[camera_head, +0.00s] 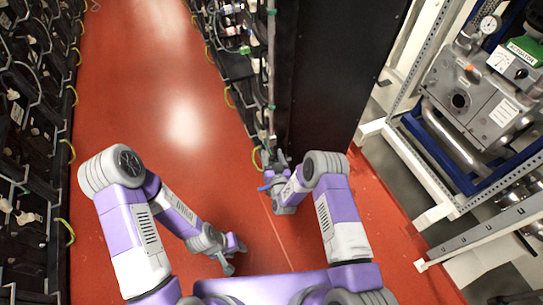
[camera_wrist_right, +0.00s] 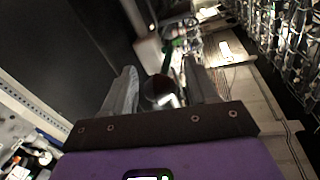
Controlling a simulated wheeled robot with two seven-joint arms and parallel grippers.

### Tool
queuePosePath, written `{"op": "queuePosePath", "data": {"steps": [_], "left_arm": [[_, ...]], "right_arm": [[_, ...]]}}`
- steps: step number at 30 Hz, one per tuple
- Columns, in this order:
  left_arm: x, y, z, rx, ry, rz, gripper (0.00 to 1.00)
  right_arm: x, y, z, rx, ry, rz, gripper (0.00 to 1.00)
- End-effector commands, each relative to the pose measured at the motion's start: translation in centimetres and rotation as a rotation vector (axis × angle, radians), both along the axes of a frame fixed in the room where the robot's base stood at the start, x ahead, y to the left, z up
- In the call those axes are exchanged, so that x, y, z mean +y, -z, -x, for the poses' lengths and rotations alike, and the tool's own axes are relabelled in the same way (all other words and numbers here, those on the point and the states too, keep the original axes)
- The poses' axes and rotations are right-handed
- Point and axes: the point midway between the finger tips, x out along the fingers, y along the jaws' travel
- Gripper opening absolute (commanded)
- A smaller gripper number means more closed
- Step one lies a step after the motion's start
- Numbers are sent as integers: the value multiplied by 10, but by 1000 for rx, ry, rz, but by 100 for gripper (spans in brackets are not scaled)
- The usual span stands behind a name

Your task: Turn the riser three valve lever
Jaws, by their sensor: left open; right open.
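My right gripper (camera_head: 274,160) is by the near corner of the tall black cabinet, beside the rack row. In the right wrist view, its open fingers (camera_wrist_right: 160,95) reach forward with a gap between them. A dark rounded part (camera_wrist_right: 159,90) shows in that gap; contact cannot be told. A thin green part (camera_wrist_right: 167,60) shows just beyond it. A small blue piece (camera_head: 264,188) shows beside my right gripper in the head view. I cannot tell which of these, if any, is the riser three valve lever. My left gripper (camera_head: 236,259) is open and empty, low over the red floor.
The tall black cabinet (camera_head: 335,75) stands right of the right gripper. Racks with cables (camera_head: 30,120) line the left side. A machine with a gauge and green label (camera_head: 470,95) stands in a frame at right. The red floor aisle (camera_head: 160,100) is clear.

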Motion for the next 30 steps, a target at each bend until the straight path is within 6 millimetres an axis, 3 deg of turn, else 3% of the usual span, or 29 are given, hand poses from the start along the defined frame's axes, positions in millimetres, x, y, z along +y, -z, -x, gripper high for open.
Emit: {"op": "queuePosePath", "data": {"steps": [4,12,24,30], "left_arm": [[0,5,0,0,0,0,43],[0,4,0,0,0,0,43],[0,4,0,0,0,0,43],[0,4,0,0,0,0,43]], "right_arm": [[1,0,-11,0,0,-1,58],[2,-1,-13,2,0,-1,58],[2,0,-12,2,1,-1,0],[1,0,-12,3,0,0,0]]}}
